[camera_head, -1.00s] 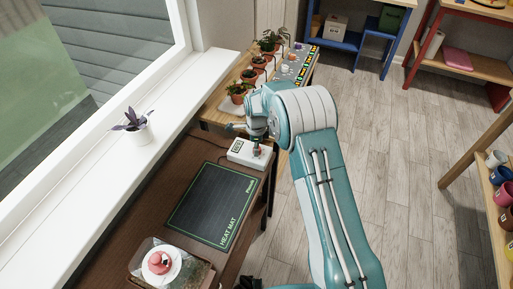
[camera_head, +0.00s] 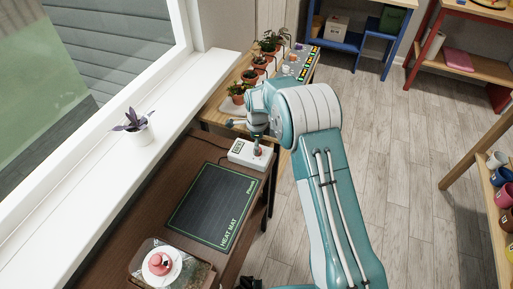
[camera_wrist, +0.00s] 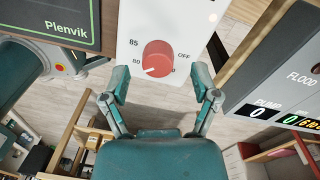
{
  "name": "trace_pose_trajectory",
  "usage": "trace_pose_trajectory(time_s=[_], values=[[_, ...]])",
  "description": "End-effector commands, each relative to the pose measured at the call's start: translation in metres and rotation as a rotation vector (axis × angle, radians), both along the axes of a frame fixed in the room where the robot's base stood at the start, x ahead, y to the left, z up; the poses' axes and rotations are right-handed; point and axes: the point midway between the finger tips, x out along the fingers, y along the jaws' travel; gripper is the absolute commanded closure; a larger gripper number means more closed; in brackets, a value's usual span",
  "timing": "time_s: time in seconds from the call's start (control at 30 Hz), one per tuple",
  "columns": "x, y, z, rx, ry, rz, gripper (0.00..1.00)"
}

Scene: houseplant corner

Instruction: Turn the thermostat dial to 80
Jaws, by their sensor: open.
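The thermostat is a white box (camera_head: 245,160) on the brown table, with a small dark display. Its red round dial (camera_wrist: 158,57) shows in the wrist view, with 85, OFF and a label that looks like 80 printed around it. A pale pointer mark on the dial's rim points to the lower left, near that label. Another label at the lower right is partly hidden by the dial. My gripper (camera_wrist: 160,84) is open, its two fingers wide apart on either side of the dial with visible gaps. In the head view my wrist covers part of the box's far side.
A heat mat (camera_head: 212,205) lies beside the thermostat. A tray (camera_head: 200,275) with a white and red item is at the near end. Potted plants (camera_head: 250,77) stand on the bench beyond. A control panel (camera_wrist: 285,75) is at right in the wrist view.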

Motion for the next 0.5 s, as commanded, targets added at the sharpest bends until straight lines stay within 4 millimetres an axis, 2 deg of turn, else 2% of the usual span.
trace_pose_trajectory(time_s=[0.03,0.3,0.5], values=[[0.001,0.001,0.012,0.001,-0.005,0.000,0.22],[0.004,0.002,0.067,0.000,-0.004,0.001,0.22],[0.006,0.002,0.093,-0.001,-0.001,0.001,0.22]])
